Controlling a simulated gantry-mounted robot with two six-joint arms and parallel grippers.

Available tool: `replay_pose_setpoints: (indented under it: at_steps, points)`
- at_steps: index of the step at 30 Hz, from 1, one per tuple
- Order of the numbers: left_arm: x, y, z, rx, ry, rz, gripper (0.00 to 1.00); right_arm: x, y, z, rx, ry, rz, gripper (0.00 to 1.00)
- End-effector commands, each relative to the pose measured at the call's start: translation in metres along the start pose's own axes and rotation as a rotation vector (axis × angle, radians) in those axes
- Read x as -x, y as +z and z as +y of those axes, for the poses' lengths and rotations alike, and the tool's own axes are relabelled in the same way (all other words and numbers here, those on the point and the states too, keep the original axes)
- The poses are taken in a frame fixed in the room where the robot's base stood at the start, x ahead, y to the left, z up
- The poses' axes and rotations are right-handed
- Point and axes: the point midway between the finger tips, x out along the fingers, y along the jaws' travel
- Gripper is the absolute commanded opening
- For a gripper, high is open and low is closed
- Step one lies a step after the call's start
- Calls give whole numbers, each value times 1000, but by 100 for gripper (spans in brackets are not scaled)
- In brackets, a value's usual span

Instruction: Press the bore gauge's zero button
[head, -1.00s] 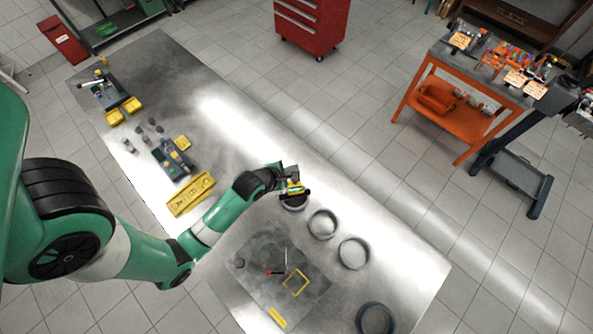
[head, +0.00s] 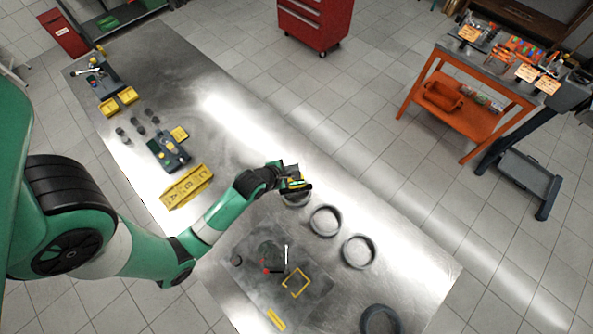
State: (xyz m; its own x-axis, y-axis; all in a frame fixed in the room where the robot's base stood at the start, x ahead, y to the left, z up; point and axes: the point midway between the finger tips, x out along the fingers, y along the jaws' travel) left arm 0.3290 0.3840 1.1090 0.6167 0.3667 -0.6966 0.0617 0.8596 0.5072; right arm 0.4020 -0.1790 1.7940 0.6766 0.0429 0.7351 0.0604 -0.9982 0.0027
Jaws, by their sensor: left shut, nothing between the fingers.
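A thin pale rod (head: 286,255) and a small red-ended tool (head: 268,269) lie on a dark mat (head: 307,302). A dark tray (head: 170,155) holds small instruments. My right gripper is not in view.
Dark rings (head: 326,222) (head: 359,252) (head: 381,320) lie right of the gripper. A yellow square frame (head: 296,282) lies on the mat. The table's upper middle is clear. An orange bench (head: 463,132) stands apart.

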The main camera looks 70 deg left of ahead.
Motion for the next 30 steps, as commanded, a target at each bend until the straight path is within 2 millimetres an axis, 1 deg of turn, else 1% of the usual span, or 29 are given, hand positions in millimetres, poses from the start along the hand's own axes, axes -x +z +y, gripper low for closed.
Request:
replay_pose_setpoints:
  at_steps: [1, 6, 30]
  points:
    - [-9, -7, -7, 0, -1, 1, 0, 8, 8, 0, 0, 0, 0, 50]
    - [-18, -13, -13, 0, 0, 0, 0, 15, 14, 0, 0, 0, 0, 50]
    - [-18, -13, -13, 0, 0, 0, 0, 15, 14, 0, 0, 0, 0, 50]
